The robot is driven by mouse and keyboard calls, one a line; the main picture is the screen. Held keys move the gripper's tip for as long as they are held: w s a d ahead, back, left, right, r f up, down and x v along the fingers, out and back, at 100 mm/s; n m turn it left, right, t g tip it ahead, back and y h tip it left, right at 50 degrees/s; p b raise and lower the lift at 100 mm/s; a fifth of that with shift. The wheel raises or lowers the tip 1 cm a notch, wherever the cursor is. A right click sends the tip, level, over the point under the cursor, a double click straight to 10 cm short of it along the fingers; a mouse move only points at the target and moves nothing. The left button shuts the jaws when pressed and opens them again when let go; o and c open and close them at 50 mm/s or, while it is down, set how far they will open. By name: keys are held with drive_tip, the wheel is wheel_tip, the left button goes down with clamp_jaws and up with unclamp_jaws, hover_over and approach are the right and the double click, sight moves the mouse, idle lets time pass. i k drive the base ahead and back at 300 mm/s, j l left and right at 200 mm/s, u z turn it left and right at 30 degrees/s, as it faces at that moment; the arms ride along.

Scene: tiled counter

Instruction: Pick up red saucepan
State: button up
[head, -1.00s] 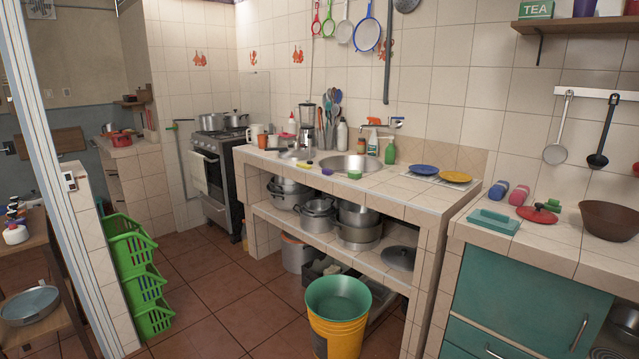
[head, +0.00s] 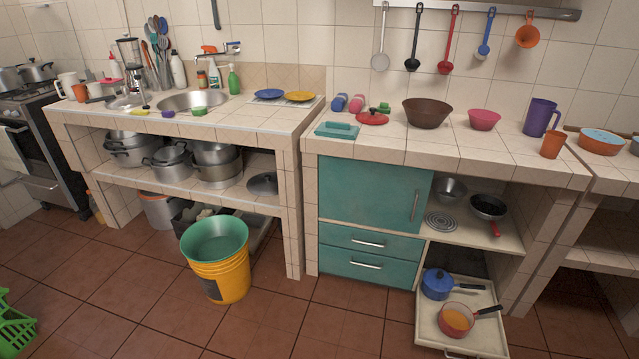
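A red-orange saucepan (head: 457,319) with a dark handle pointing right sits upright in a low, pulled-out white drawer (head: 430,332) at the lower right of the head view. Its inside looks orange. A blue pot (head: 437,284) with a lid and dark handle stands just behind it in the same drawer. My gripper is not in view.
Above the drawer, a shelf holds a dark pan (head: 489,206) with a red handle and a metal bowl (head: 451,190). A yellow bucket (head: 222,281) with a green basin stands on the floor to the left. The tiled floor before the drawer looks clear.

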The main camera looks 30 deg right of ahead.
sight(455, 321)
drive_tip(key=z, duration=1.45)
drive_tip(key=u, duration=0.9)
drive_tip(key=i+u, duration=0.1)
drive_tip(key=u, duration=0.8)
drive_tip(key=i+u, duration=0.1)
drive_tip(key=u, duration=0.8)
drive_tip(key=i+u, duration=0.1)
drive_tip(key=u, duration=0.75)
drive_tip(key=l+z, duration=0.35)
drive_tip(key=l, duration=0.15)
drive_tip(key=l+z, duration=0.4)
drive_tip(key=k+l+z, duration=0.1)
drive_tip(key=l+z, duration=0.5)
drive_tip(key=z, duration=0.15)
drive_tip(key=i+l+z, duration=0.1)
drive_tip(key=l+z, duration=0.3)
